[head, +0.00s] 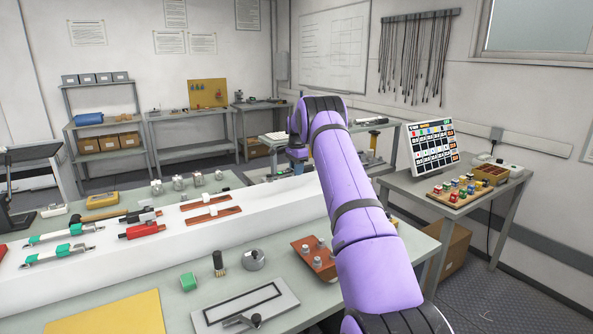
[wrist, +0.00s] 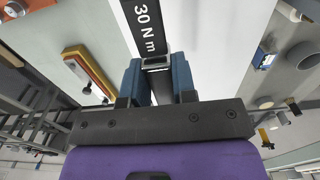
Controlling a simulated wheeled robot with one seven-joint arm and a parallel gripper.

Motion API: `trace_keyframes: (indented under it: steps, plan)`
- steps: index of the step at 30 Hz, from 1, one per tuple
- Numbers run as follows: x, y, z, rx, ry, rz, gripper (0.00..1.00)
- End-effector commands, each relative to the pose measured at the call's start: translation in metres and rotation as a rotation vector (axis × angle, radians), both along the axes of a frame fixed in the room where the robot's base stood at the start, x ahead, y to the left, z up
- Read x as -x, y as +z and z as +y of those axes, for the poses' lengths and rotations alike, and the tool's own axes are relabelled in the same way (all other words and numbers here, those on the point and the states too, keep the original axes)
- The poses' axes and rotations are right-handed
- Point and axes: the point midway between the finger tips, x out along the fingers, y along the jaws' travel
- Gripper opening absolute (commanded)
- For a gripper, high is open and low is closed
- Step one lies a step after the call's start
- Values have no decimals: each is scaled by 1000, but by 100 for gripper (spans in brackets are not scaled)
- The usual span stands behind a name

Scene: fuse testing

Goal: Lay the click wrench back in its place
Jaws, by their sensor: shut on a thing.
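My gripper (wrist: 157,82) shows in the wrist view with its two blue fingers closed on a dark bar. The bar is the click wrench (wrist: 145,28), black with white "30 N m" lettering. It runs up out of the top of the wrist view, so its far end is hidden. In the head view my purple arm reaches away over the right part of the workbench, and its end hides most of the gripper and the wrench. I cannot tell which spot is the wrench's place.
A long white block (head: 170,262) on the bench carries red and green-ended fuse parts. A grey plate with a black outline (head: 283,303), a green cube (head: 188,282) and a reddish block (head: 313,259) lie in front. A side table with a screen (head: 430,146) stands right.

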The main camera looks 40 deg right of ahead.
Motion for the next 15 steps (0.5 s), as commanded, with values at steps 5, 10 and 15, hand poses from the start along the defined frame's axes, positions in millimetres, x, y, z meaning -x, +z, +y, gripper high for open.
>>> trace_keyframes:
  steps: [5, 10, 15]
  plan:
    - [0, 1, 1, 1, 0, 0, 0]
    - [0, -5, 0, 1, 0, 1, 0]
    - [0, -16, 0, 0, 0, 2, 0]
